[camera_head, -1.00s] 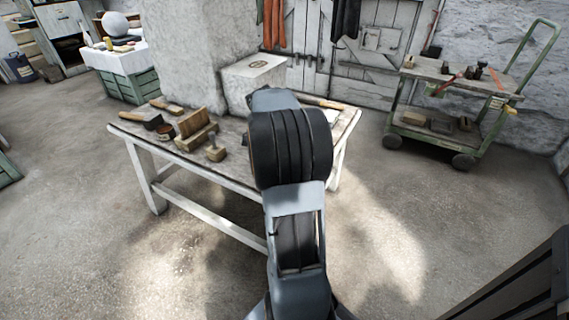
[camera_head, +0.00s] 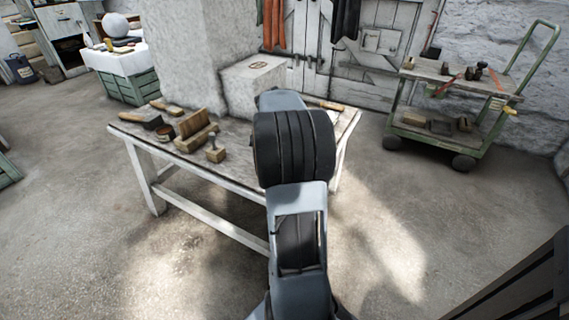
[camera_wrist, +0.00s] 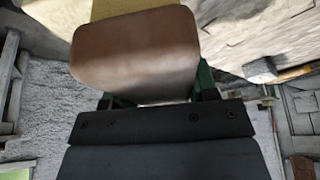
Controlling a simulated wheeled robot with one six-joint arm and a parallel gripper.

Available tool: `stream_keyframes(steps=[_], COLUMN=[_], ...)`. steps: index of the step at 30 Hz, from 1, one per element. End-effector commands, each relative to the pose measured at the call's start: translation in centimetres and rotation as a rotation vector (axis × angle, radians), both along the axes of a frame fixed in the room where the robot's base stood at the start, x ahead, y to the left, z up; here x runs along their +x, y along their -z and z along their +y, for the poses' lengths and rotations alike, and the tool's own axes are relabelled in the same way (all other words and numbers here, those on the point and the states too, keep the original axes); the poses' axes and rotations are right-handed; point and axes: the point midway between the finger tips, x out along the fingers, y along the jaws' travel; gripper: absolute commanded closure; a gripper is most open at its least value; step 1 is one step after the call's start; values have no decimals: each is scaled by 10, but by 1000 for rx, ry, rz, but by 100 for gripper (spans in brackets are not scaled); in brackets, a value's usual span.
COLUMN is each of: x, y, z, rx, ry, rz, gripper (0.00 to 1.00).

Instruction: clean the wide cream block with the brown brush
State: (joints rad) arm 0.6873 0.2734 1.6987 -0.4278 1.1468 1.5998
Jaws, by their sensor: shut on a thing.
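My gripper (camera_wrist: 157,88) is shut on the brown brush (camera_wrist: 135,55), with its rounded brown body facing the wrist camera and its yellowish part running off the top edge. Green fingers show at its sides. In the head view, my arm hides the gripper and brush. A pale box-like block (camera_head: 240,88) with an oval mark on top stands at the back of the workbench (camera_head: 228,168). Another pale piece (camera_head: 331,116) shows right of my arm, partly hidden. I cannot tell which is the wide cream block, and see no contact between the brush and either.
Several wooden brushes and tools, including a two-step wooden block (camera_head: 195,128) and a small mallet-like tool (camera_head: 215,149), lie on the bench's left half. A handle (camera_head: 333,106) lies at back right. A green trolley (camera_head: 450,100) stands right. The floor in front is clear.

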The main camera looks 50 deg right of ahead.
Motion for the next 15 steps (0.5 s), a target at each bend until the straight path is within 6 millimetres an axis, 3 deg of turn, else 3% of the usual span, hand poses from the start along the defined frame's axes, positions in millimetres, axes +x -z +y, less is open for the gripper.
stream_keyframes(steps=[15], x=[11], y=[-1], z=[18], rx=[-1], ry=[-2], rz=[-1], gripper=[66])
